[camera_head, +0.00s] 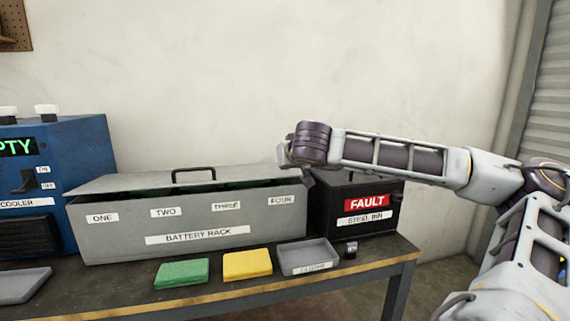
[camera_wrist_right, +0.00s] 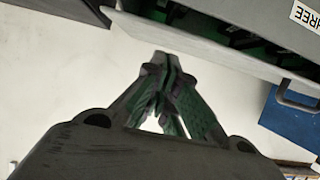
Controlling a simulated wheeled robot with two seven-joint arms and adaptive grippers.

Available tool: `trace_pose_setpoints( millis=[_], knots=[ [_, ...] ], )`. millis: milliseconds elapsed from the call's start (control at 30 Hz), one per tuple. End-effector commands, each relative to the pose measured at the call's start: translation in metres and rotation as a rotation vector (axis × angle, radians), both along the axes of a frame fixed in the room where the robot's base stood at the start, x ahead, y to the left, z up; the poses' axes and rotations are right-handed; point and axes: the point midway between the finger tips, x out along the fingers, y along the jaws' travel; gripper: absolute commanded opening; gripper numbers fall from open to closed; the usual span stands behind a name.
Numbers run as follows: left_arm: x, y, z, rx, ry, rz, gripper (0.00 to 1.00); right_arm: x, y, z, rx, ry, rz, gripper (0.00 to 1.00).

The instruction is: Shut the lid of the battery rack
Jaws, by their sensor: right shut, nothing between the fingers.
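The grey battery rack (camera_head: 130,240) stands on the bench in the head view, its compartments labelled ONE to FOUR. Its grey lid (camera_head: 135,183) is partly open; a dark gap with some green inside shows under its front edge. A black handle (camera_head: 194,170) stands on the lid. My right arm reaches in from the right, its wrist over the rack's right end. In the right wrist view my right gripper (camera_wrist_right: 166,65) is shut and empty, its tips near the lid's edge (camera_wrist_right: 190,50); contact cannot be told. My left gripper is not in view.
A black steel bin (camera_head: 340,235) with a FAULT label stands right of the rack, partly behind my arm. A blue cooler (camera_head: 85,150) stands on the left. A green sponge (camera_head: 181,274), a yellow sponge (camera_head: 247,265) and a grey tray (camera_head: 308,256) lie in front.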

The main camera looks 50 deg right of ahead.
Motion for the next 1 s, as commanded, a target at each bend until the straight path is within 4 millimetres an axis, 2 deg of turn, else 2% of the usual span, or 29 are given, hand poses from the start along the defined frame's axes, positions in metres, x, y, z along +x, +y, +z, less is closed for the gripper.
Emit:
trace_pose_setpoints(
  millis=[100,400,867,1000],
  knots=[
    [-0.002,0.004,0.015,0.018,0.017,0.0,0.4,0.0,-0.001,0.011,-0.001,0.001,-0.001,0.0],
    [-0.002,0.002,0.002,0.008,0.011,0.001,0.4,-0.024,0.014,0.002,-0.004,0.0,0.0,0.0],
    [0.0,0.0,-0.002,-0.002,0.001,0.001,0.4,-0.063,0.038,-0.009,-0.002,0.0,0.001,0.0],
    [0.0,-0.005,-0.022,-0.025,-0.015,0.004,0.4,-0.068,0.041,-0.012,0.0,-0.001,0.0,0.0]
  ],
)
